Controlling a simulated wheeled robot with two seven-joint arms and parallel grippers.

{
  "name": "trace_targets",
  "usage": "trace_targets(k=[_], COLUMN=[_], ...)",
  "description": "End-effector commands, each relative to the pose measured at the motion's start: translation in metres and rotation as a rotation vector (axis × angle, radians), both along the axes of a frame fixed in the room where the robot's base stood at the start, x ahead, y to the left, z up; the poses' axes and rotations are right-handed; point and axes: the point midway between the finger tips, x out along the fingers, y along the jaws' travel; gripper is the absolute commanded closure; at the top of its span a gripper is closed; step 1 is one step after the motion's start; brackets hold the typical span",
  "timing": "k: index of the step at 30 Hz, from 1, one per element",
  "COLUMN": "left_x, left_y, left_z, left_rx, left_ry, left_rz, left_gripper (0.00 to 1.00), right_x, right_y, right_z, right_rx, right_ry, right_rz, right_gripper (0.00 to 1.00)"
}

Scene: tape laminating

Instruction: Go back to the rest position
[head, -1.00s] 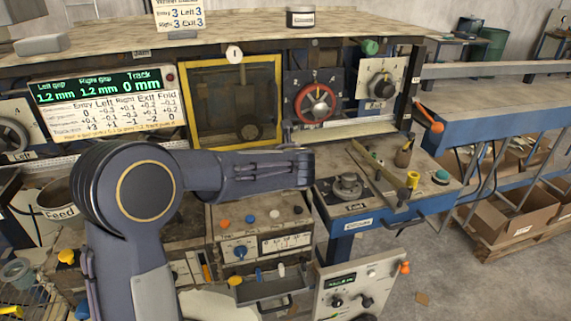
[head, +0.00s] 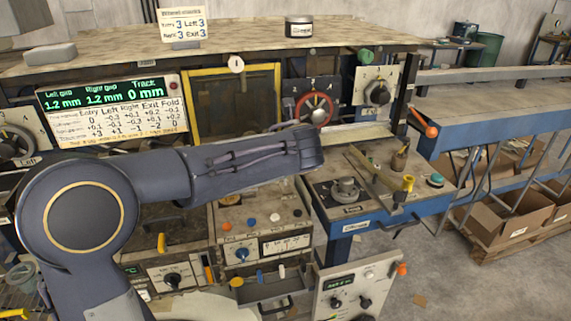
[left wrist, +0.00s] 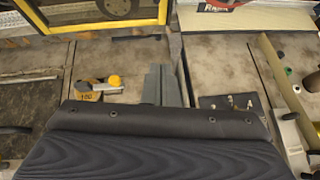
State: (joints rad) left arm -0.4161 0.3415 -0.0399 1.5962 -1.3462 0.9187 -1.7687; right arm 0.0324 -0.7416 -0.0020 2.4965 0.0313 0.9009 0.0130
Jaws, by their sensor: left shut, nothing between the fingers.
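My left arm (head: 215,172) reaches in from the left and across the front of the machine. Its gripper is hidden behind the forearm in the head view. In the left wrist view my left gripper (left wrist: 163,84) shows as two grey fingers, shut with nothing between them, above the worn bench top. My right gripper is not in view.
The machine has a gap display (head: 105,97), a yellow-framed window (head: 231,72) and a red handwheel (head: 316,108). A blue side table (head: 360,222) with a knob and a yellow-capped tool stands right of the forearm. Floor at lower right is mostly clear.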

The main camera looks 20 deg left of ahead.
Motion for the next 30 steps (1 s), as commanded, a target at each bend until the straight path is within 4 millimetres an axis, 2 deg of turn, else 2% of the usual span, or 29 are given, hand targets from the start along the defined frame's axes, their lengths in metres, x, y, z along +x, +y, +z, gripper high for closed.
trace_targets(k=[1,6,22,23,26,29,30], left_x=[-0.002,-0.006,-0.011,-0.016,-0.046,-0.102,-0.13], left_y=[-0.001,-0.002,0.003,0.007,0.029,0.056,0.063], left_z=[0.008,0.018,0.017,0.016,0.004,-0.019,-0.03], left_rx=[-0.003,-0.001,-0.033,-0.063,-0.267,-0.615,-0.777], left_ry=[-0.005,0.0,-0.001,-0.003,-0.009,-0.026,-0.035], left_rz=[0.0,0.001,0.021,0.042,0.179,0.445,0.583], left_gripper=[1.0,1.0,1.0,1.0,1.0,1.0,1.0], right_x=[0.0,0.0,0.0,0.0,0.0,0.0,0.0], right_y=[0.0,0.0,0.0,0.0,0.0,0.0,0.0], right_z=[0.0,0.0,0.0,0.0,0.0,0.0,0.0], right_rx=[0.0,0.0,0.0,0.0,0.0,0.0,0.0], right_ry=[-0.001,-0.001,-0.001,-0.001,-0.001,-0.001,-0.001], right_rz=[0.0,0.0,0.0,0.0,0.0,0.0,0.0], right_gripper=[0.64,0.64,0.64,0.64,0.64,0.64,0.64])
